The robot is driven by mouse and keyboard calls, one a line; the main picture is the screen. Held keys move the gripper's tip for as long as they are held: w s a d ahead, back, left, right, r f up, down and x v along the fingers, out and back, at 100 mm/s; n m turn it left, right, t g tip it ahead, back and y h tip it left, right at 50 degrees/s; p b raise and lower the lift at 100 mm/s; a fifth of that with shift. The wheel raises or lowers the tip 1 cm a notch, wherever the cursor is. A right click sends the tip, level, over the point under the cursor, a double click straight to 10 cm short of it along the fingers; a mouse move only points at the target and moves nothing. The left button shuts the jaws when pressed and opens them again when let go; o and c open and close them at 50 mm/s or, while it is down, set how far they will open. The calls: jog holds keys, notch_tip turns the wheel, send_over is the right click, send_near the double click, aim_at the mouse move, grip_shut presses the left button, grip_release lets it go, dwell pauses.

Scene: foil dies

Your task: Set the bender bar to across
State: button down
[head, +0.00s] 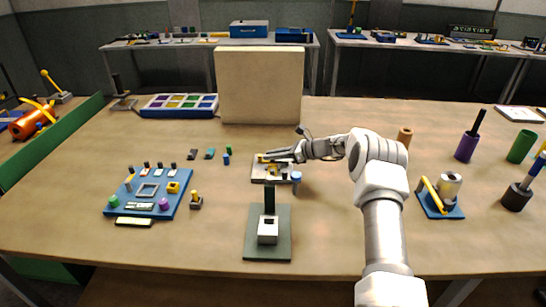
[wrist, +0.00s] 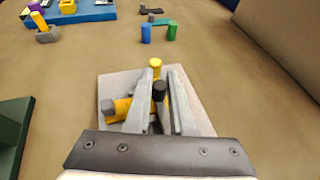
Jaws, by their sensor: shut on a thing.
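The bender stands on a small pale grey plate (wrist: 112,86), which also shows in the head view (head: 258,178). In the wrist view a yellow piece (wrist: 122,106) with a grey round end lies at the plate's left. A yellow peg (wrist: 155,63) stands at the far side. My gripper (wrist: 165,72) is low over the plate, its two grey fingers on either side of a dark-topped upright knob (wrist: 159,92), seemingly the bender bar's handle. The fingers hide much of the bar, so its exact angle cannot be told. In the head view my gripper (head: 270,157) reaches in from the right.
A blue board with small parts (head: 125,205) stands left of the plate. A dark green stand (head: 282,240) is in front, and a blue-topped peg (head: 297,178) is close at right. A tall beige panel (head: 260,85) rises behind. Small blue and green pegs (wrist: 146,34) stand beyond.

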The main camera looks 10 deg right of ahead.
dwell(0.4)
jog(key=c, duration=0.8)
grip_release()
jog(key=v, duration=1.7)
jog(key=shift+s+d, duration=0.1)
jog(key=shift+d, duration=0.05)
jog(key=shift+r, duration=0.15)
